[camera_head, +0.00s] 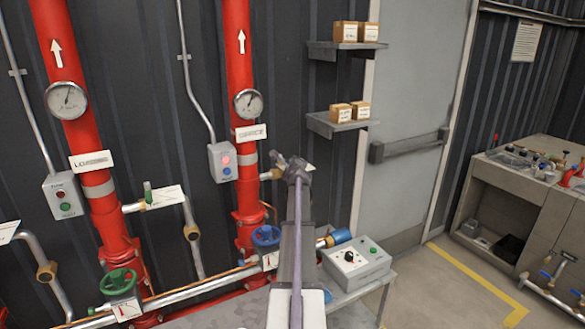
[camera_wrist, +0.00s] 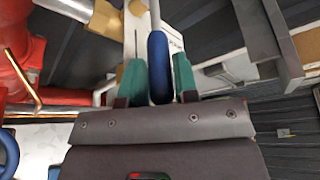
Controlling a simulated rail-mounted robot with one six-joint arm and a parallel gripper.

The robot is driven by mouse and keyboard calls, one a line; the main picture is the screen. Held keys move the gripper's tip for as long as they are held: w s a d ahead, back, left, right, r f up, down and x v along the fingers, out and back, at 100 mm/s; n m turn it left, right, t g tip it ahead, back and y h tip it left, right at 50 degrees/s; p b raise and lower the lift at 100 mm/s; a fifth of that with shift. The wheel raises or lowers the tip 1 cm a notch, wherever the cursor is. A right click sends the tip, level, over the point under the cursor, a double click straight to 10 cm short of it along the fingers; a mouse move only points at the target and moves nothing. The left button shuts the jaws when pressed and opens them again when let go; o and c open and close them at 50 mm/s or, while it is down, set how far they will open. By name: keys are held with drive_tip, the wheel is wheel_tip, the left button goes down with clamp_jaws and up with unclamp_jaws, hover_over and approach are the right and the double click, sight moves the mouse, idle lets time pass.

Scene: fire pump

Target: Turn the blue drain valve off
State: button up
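The blue drain valve shows in the wrist view as a long blue lever handle (camera_wrist: 158,68) on a grey stem, in front of a pale tag plate. My gripper (camera_wrist: 158,75) has green fingers, one on each side of the blue handle. The fingers stand apart with the handle between them, and they do not look clamped on it. In the head view my gripper (camera_head: 297,165) is at the short drain pipe on the right red riser and hides most of the valve.
The right red riser (camera_head: 241,110) stands close on the left. A shelf (camera_head: 338,123) with small boxes juts out above right. The floor beyond is clear.

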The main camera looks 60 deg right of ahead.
drive_tip(key=o, duration=0.4)
drive_tip(key=shift+c, duration=0.2)
drive_tip(key=p+v, duration=0.2)
drive_tip(key=v, duration=0.8)
drive_tip(key=shift+s+a, duration=0.2)
drive_tip(key=shift+a, duration=0.15)
